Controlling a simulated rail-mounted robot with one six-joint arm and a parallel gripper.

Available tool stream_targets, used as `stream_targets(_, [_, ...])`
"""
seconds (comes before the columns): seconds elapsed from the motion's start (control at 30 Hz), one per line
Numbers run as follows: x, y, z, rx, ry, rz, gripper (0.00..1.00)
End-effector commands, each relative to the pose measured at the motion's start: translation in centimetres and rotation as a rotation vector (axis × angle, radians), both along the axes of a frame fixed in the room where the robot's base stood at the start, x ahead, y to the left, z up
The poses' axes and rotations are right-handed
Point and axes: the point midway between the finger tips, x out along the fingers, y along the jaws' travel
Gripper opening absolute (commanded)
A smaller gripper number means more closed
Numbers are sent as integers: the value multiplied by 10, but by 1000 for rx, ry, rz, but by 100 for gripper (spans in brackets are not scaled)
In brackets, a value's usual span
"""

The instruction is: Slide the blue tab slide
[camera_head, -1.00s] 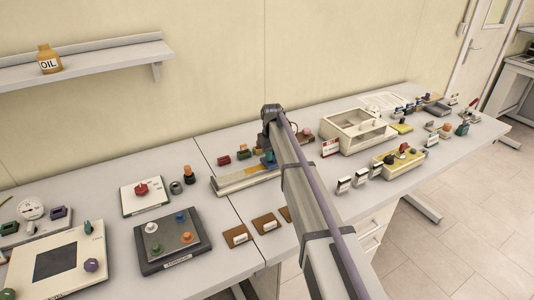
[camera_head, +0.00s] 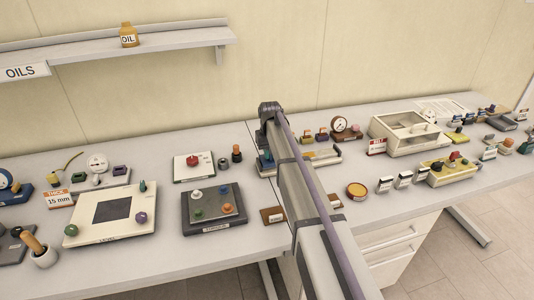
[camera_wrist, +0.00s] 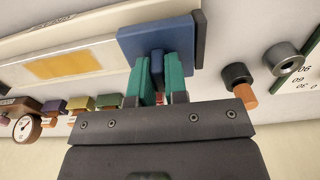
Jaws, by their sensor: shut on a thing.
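The blue tab slide (camera_wrist: 190,36) is a blue block with a narrow upright tab, at the right end of a pale rail device in the wrist view. The device's long yellow strip (camera_wrist: 70,65) lies left of the block. My gripper (camera_wrist: 157,72) has its teal fingers shut on the tab, one on each side. In the head view the blue slide (camera_head: 265,159) is at the left end of the device (camera_head: 335,154), and my arm hides the gripper and much of the device.
Several small coloured blocks and a round gauge (camera_wrist: 26,127) stand beside the device in the wrist view. An orange-and-black peg (camera_wrist: 240,83) and a dark ring (camera_wrist: 284,58) stand close to the right of my gripper. A dark board with coloured knobs (camera_head: 190,228) is left of my arm.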

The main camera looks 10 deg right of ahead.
Motion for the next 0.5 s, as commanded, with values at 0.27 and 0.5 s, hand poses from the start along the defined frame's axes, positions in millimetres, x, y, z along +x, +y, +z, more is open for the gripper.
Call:
stream_targets(0.27, [-1,3,0,5,2,0,17])
stream_targets(0.5, [-1,3,0,4,1,0,39])
